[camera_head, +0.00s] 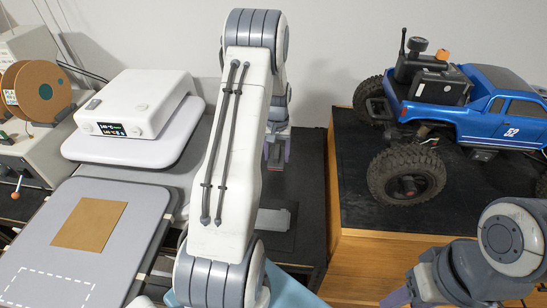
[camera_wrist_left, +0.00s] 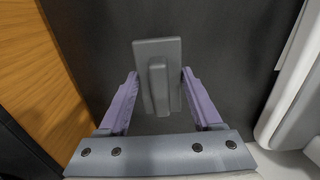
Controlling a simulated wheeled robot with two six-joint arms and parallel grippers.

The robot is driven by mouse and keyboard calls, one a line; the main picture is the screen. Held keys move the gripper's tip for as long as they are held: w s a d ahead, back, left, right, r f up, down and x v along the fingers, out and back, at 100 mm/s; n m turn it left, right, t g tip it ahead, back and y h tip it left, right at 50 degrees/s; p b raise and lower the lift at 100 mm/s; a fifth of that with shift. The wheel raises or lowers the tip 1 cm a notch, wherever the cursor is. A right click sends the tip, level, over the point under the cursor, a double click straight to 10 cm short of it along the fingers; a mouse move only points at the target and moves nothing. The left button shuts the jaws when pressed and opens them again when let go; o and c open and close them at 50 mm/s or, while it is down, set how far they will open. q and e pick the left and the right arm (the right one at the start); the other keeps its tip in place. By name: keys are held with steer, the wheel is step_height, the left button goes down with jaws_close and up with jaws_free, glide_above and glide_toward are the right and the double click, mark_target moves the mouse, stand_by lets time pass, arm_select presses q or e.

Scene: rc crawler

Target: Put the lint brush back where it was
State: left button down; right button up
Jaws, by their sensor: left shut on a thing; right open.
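The lint brush (camera_wrist_left: 171,55) is a flat grey rectangular plate with a raised grey block, seen in the left wrist view. My left gripper (camera_wrist_left: 160,74) is shut on it, one purple finger at each long side. In the head view my left gripper (camera_head: 276,158) hangs over the dark surface, partly behind my own arm, and the brush is hard to make out there. My right gripper (camera_head: 396,298) is open at the bottom edge of the head view, mostly cut off.
A blue RC crawler (camera_head: 510,118) stands on a black-topped wooden cabinet (camera_head: 375,262) at right. A white heat press (camera_head: 140,102) and a grey board with a tan square (camera_head: 90,226) are at left. A dark patch (camera_head: 283,238) with a lighter grey piece lies below my left gripper.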

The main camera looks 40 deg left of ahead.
mark_target(272, 160)
arm_select(q)
steer(key=shift+w+a+f, duration=0.1)
steer(key=shift+a+f, duration=0.2)
steer(key=shift+a, duration=0.25)
steer(key=shift+w+a+f, duration=0.1)
steer(key=shift+a+f, duration=0.2)
steer(key=shift+a, duration=0.2)
steer(key=shift+a+f+p, duration=0.1)
steer(key=shift+f+p, duration=0.15)
steer(key=shift+p, duration=0.1)
step_height(272, 160, down, 3)
steer(key=shift+f+p, duration=0.1)
steer(key=shift+p, duration=0.8)
steer(key=shift+f, duration=0.25)
steer(key=shift+f, duration=0.2)
steer(key=shift+c, duration=0.3)
jaws_free()
